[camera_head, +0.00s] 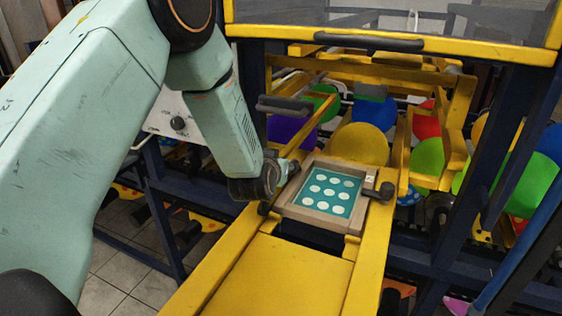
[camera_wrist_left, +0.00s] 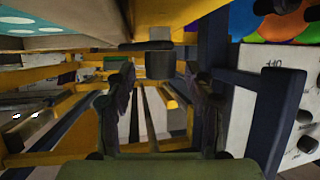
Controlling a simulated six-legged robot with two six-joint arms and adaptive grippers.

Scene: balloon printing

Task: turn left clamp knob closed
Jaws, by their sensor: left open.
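The printing screen (camera_head: 333,194), teal with white dots in a wooden frame, lies on the yellow stand. Its dotted corner also shows at the upper left of the left wrist view (camera_wrist_left: 45,18). The right clamp knob (camera_head: 386,190) is dark and sits at the frame's right side. My left gripper (camera_head: 265,184) is at the frame's left side and largely hides the left clamp there. In the left wrist view my left gripper (camera_wrist_left: 159,76) is open, its fingers apart. A dark cylindrical knob (camera_wrist_left: 160,64) on a bar shows between the fingertips; contact cannot be told. My right gripper is not seen.
A dark handle (camera_head: 370,41) crosses the yellow bar above. Coloured balloons (camera_head: 362,143) fill the rack behind. A white panel with dark knobs (camera_wrist_left: 262,110) stands at the right of the wrist view.

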